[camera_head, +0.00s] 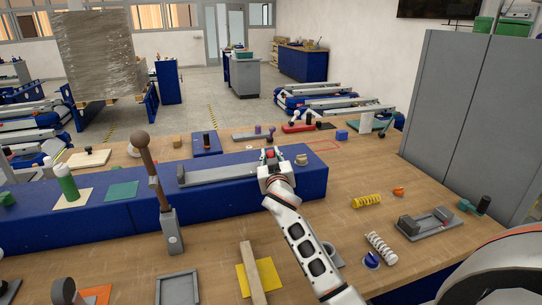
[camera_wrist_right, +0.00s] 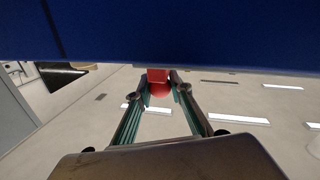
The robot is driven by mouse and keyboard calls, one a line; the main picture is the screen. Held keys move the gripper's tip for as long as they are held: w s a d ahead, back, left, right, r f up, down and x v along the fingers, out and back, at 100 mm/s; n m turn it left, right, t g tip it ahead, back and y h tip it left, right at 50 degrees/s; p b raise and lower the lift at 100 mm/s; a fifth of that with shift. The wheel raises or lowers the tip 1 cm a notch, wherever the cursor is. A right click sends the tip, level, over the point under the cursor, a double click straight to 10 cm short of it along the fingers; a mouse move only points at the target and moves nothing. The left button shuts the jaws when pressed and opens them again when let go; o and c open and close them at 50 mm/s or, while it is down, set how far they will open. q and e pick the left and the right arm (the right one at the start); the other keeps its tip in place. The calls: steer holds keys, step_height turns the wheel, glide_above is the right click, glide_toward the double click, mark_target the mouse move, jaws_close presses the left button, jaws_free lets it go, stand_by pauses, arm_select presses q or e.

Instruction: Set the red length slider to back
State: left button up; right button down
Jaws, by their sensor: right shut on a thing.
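The red slider knob (camera_head: 269,152) shows at the right end of the grey slider rail (camera_head: 215,173), which lies along the top of the long blue block. My right gripper (camera_head: 270,158) reaches up to it from the front right and is shut on the knob. In the right wrist view the red knob (camera_wrist_right: 159,86) sits between the two fingertips (camera_wrist_right: 160,90), just below the blue block's edge. The gripper partly hides the knob and the rail's right end. My left gripper is not in view.
A tall grey lever with a brown handle (camera_head: 141,140) stands in front of the blue block (camera_head: 215,200). A round beige knob (camera_head: 301,160) is just right of my gripper. Springs and a grey bracket (camera_head: 428,222) lie to the right. A grey cabinet (camera_head: 475,115) stands at the right.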

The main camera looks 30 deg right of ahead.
steer(key=shift+s+d+f, duration=0.15)
steer(key=shift+d+f, duration=0.2)
steer(key=c, duration=1.8)
jaws_free()
steer(key=shift+a, duration=0.1)
steer(key=shift+s+a+f, duration=0.15)
steer(key=shift+s+a, duration=0.15)
steer(key=shift+s, duration=0.2)
steer(key=v, duration=0.7)
steer(key=r+v, duration=0.1)
steer(key=v, duration=0.3)
steer(key=shift+d, duration=0.1)
